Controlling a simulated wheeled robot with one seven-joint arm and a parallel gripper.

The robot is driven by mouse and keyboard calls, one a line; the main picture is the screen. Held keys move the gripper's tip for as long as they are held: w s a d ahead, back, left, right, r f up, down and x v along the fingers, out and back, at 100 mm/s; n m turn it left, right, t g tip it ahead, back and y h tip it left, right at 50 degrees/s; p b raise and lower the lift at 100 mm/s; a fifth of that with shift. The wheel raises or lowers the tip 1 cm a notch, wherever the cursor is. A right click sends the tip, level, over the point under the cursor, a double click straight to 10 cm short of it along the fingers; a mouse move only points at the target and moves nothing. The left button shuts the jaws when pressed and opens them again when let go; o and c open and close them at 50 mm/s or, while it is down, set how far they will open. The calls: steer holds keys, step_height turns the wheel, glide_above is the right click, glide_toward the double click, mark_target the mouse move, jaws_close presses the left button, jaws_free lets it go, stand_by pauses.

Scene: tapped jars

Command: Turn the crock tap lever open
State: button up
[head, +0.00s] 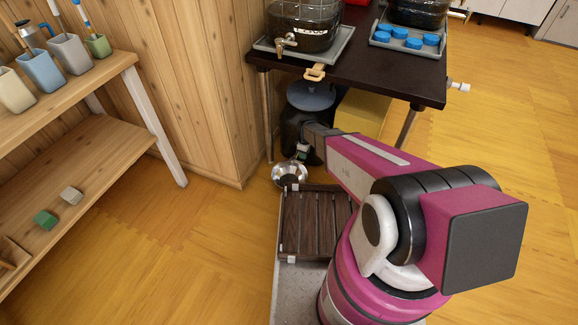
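The crock (305,35) is a dark glass jar at the top of the head view, cut off by the picture's edge. It stands on a grey tray (345,40) on a dark table. Its brass-coloured tap (285,43) sticks out low on its front left; the lever's exact position is too small to tell. My arm reaches forward and left, and my gripper (303,151) is small and partly hidden at its far end. It is low, below the table top and apart from the tap. Whether its fingers are open or shut does not show.
The dark table (385,85) has a second tray (375,40) with several blue caps and another dark jar (418,12). Below are a lidded container (311,96), a yellow box (362,112) and a metal bowl (290,173). Shelves (90,150) stand left.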

step_height(320, 180, down, 6)
steer(key=shift+f, duration=0.15)
stand_by(0.6)
steer(key=shift+f, duration=0.25)
jaws_close()
steer(key=s+a+m, duration=0.4)
steer(key=a+m, duration=0.4)
steer(key=m, duration=0.9)
steer(key=shift+a+m, duration=0.15)
steer(key=shift+m, duration=0.15)
steer(key=shift+c, duration=0.2)
jaws_free()
step_height(320, 180, up, 6)
